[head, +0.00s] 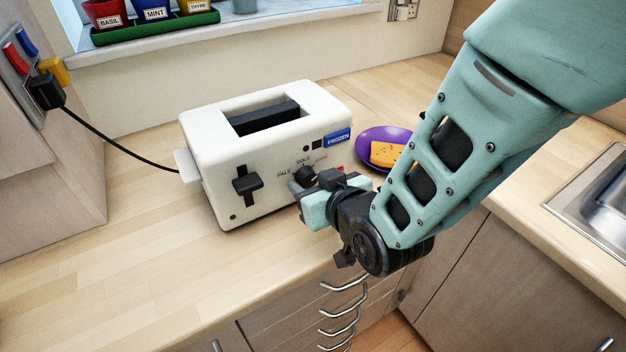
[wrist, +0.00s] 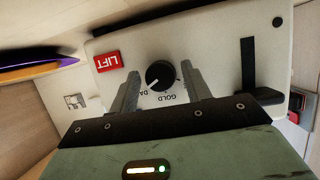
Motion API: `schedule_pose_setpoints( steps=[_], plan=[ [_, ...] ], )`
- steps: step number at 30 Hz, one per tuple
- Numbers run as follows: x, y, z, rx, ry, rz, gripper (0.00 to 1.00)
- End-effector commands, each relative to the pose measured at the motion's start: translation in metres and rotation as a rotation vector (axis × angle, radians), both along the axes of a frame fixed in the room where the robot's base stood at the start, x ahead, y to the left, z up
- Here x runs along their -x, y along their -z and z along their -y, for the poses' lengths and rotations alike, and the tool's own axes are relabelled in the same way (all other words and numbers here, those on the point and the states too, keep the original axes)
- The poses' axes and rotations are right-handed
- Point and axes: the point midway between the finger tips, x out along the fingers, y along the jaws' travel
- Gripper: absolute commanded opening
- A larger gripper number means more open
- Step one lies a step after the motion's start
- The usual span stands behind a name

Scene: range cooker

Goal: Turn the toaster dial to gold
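The white toaster (head: 222,130) stands on the counter, its front facing my arm. Its black dial (wrist: 160,75) shows in the wrist view between my two fingertips, with a gap on each side. The lettering GOLD is readable below the dial there; letters "DA" show at its lower left, partly hidden by a finger. The dial's white mark points lower left, toward those letters rather than GOLD. In the head view the dial (head: 305,175) is partly hidden behind my gripper (head: 312,188). My gripper is open and holds nothing.
A black lever (head: 247,184) is left of the dial, and a blue FROZEN label (head: 338,138) is upper right. A red LIFT button (wrist: 109,62) is near one finger. A purple plate (head: 372,135) with bread (head: 386,153) stands right.

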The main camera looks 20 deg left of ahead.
Motion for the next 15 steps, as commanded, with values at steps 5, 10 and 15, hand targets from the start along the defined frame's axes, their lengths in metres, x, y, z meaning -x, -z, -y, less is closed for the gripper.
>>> schedule_pose_setpoints(
  steps=[5,10,15],
  plan=[
    [-0.0002,-0.0001,0.0000,0.000,0.000,0.000,0.10],
    [-0.0001,0.0001,-0.0002,0.004,0.000,0.004,0.10],
    [0.0003,0.0007,-0.0005,0.030,-0.001,0.036,0.10]
  ],
)
